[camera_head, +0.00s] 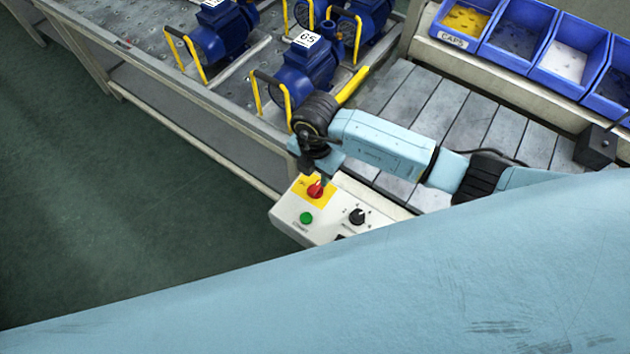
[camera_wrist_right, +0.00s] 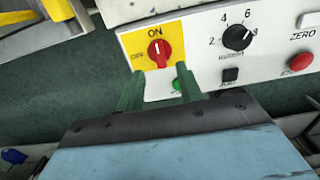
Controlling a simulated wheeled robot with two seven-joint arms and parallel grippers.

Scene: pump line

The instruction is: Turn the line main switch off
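The line main switch (camera_head: 316,190) is a red rotary knob on a yellow plate at the corner of a white control box (camera_head: 290,215). In the right wrist view the knob (camera_wrist_right: 159,53) has its white mark upright, pointing to ON at the top; OFF is at the left. My right gripper (camera_head: 321,177) is just over the switch in the head view. In the right wrist view its two green fingers (camera_wrist_right: 158,82) are apart, with nothing between them, and their tips lie just below the knob in the picture. Contact with the knob cannot be told. My left gripper is not in view.
The box also has a green button (camera_head: 306,218), a black numbered dial (camera_wrist_right: 237,37) and a red button (camera_wrist_right: 300,61). Blue pumps (camera_head: 305,70) with yellow handles stand behind on the bench. Blue bins (camera_head: 515,35) are at the upper right. Open floor lies left.

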